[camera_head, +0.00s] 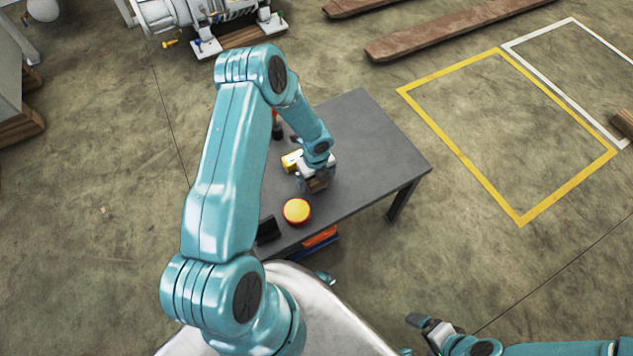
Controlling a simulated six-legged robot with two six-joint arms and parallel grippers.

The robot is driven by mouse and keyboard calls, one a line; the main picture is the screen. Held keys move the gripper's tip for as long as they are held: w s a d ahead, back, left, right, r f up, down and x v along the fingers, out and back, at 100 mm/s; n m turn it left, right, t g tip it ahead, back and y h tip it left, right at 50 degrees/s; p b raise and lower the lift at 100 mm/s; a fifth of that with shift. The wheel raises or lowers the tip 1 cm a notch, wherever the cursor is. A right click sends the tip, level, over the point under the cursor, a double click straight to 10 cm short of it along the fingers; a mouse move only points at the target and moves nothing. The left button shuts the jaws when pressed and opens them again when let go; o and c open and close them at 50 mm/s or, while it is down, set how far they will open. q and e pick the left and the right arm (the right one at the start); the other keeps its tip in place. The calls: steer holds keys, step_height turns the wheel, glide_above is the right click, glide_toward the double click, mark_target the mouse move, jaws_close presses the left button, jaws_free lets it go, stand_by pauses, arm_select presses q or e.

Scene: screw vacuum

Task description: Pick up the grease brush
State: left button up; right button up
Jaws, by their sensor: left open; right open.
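My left gripper (317,184) is low over the grey table (375,135), with its fingers pointing down near the table's middle. It is open. The gripper and wrist hide what lies directly beneath them. I cannot clearly make out a grease brush; a small yellow and white item (291,161) shows just left of the gripper, too small to identify. A round red tin with a yellow top (297,211) stands on the table, in front of the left gripper and apart from it. My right gripper (418,322) is open and empty, off the table at the lower right.
A dark box (268,231) sits at the table's front left edge. A red and black object (277,127) stands at the back left, partly behind my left arm. An orange and blue item (320,238) shows below the front edge. The table's right part is clear.

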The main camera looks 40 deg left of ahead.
arm_select(q)
steer(key=shift+f, duration=0.35)
steer(key=c, duration=1.1)
steer(key=shift+o, duration=0.2)
step_height(320, 180, up, 20)
steer(key=p, duration=0.4)
steer(key=shift+w, duration=0.1)
steer(key=shift+o, duration=0.6)
